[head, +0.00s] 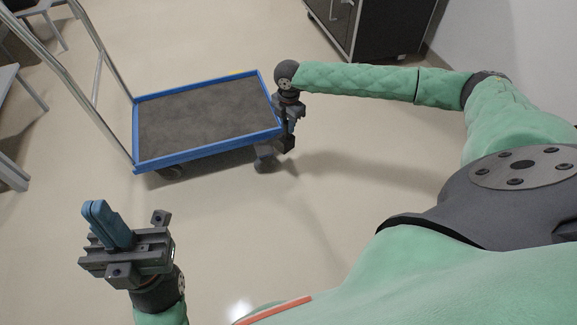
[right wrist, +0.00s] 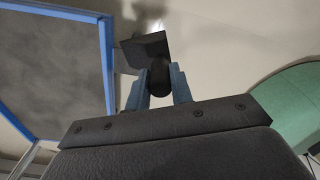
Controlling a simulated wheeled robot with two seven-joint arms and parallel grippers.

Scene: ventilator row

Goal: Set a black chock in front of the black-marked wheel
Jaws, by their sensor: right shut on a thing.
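My right gripper (head: 291,121) points down just off the right end of the cart. It is shut on a black chock (head: 287,143). In the right wrist view the two blue fingers (right wrist: 160,88) grip the chock's rounded knob, with its dark block (right wrist: 147,50) beyond them. The chock is close to the cart's near right wheel (head: 265,162); I cannot tell whether they touch or whether the chock rests on the floor. A black mark on that wheel cannot be made out. My left gripper (head: 107,226) is shut and empty at the lower left, away from the cart.
The cart has a blue-rimmed grey deck (head: 205,158) and a tall metal push handle (head: 97,60) at its left. Another wheel (head: 172,173) shows under its near left corner. A dark cabinet (head: 385,28) stands at the back. The floor in front of the cart is clear.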

